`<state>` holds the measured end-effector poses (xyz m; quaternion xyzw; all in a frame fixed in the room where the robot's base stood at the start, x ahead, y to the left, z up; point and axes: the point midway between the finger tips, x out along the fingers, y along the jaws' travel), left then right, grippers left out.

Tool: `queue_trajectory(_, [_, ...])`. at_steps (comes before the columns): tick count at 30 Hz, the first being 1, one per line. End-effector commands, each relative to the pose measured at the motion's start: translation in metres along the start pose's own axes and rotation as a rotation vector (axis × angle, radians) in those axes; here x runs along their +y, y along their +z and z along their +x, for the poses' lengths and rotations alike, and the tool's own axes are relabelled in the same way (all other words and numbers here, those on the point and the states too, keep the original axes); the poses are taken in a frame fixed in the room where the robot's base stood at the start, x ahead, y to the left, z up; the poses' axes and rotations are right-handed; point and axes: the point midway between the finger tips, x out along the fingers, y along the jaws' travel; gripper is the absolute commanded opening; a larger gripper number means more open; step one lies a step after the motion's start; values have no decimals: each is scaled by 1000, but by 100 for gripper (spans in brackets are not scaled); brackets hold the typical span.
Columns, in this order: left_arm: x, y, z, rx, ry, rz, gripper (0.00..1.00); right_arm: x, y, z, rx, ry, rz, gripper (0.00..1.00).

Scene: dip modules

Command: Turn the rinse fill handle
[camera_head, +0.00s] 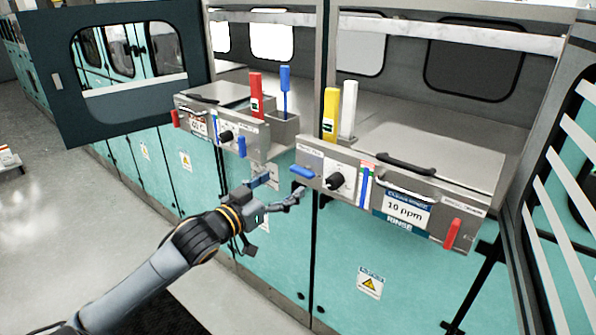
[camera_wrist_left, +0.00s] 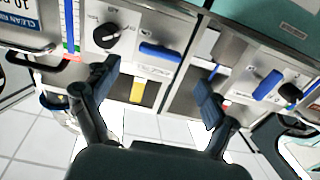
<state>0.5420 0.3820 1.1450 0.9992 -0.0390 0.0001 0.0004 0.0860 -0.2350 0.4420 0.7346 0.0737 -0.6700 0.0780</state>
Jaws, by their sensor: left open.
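The rinse module (camera_head: 462,194) has a metal front panel with a "10 ppm RINSE" sign (camera_head: 402,212). At its left end is a blue handle (camera_head: 302,172), lying roughly level, which appears to be the fill handle. It also shows in the left wrist view (camera_wrist_left: 160,53), where the picture is upside down. My left gripper (camera_head: 280,189) is open and empty, just in front of and below-left of the blue handle, apart from it. In the wrist view its two fingers (camera_wrist_left: 153,88) are spread wide, with the blue handle lying between them. My right gripper is not in view.
A black knob (camera_head: 335,181) sits beside the handle, and a red handle (camera_head: 452,234) is at the panel's right end. The neighbouring module has its own upright blue handle (camera_head: 241,147) and black knob (camera_head: 226,136). Yellow (camera_head: 330,112) and white (camera_head: 348,108) upright handles stand behind the rinse panel.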

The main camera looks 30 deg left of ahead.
Motion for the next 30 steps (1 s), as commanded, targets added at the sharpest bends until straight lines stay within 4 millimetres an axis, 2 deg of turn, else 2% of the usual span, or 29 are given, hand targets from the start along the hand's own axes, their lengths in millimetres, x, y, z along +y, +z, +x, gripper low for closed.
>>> queue_trajectory(6, [0, -3, 32, 2, -1, 0, 85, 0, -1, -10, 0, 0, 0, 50])
queue_trajectory(12, [0, -2, 54, 1, -1, 0, 85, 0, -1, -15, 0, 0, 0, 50])
queue_trajectory(18, [0, 0, 64, 0, 0, 0, 85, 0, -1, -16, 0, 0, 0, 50])
queue_trajectory(26, [0, 0, 65, 0, 0, 1, 85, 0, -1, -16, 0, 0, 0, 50])
queue_trajectory(27, [0, 0, 64, 0, 0, 1, 81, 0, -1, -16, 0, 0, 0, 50])
queue_trajectory(30, [0, 0, 64, 0, 0, 1, 60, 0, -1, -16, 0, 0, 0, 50])
